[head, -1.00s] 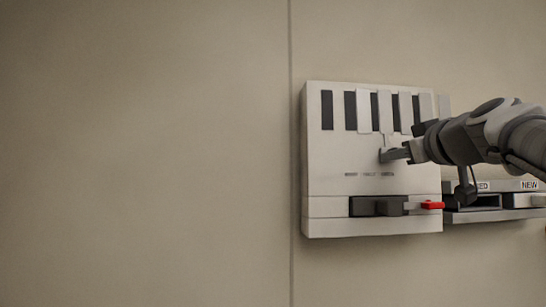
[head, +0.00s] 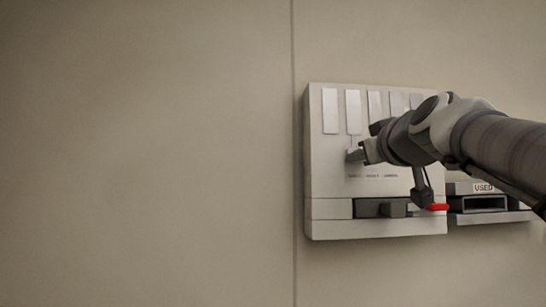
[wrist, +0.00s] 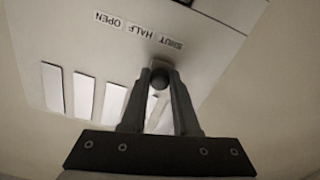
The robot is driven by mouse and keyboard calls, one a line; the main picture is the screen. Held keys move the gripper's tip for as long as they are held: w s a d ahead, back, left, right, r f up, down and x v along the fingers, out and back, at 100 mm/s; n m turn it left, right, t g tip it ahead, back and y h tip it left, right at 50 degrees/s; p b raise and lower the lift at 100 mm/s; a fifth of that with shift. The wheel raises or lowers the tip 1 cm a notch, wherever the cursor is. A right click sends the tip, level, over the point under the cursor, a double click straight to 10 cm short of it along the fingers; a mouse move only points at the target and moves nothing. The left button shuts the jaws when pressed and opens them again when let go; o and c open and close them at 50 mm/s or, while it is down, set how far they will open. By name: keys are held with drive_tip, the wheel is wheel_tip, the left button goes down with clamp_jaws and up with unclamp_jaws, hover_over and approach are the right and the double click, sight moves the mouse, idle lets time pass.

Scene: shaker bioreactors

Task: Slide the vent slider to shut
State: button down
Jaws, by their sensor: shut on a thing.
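The vent panel (head: 322,170) is a pale box on the wall with a row of tall slots (head: 352,112). Light plates cover the slots that I can see; my arm hides part of the right end. My gripper (head: 356,156) is at the slider below the slots. In the wrist view my gripper (wrist: 160,76) is shut on the dark round knob of the vent slider (wrist: 160,81). The knob is beside the SHUT label (wrist: 171,42), while the HALF label (wrist: 141,31) and OPEN label (wrist: 108,19) lie farther left.
Below on the panel is a dark recess with a grey block (head: 393,208) and a red tab (head: 438,207). A holder marked USED (head: 485,204) is at the right, partly behind my arm. The wall at left is clear.

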drive_tip(key=shift+a, duration=0.2)
drive_tip(key=c, duration=0.7)
unclamp_jaws()
drive_tip(key=shift+a, duration=0.15)
drive_tip(key=shift+o, duration=0.2)
drive_tip(key=shift+s, duration=0.1)
drive_tip(key=s+b, duration=0.3)
drive_tip(key=s, duration=1.4)
drive_tip(key=shift+s+d+b, duration=0.15)
drive_tip(key=shift+d+b, duration=0.2)
drive_tip(key=shift+d, duration=0.05)
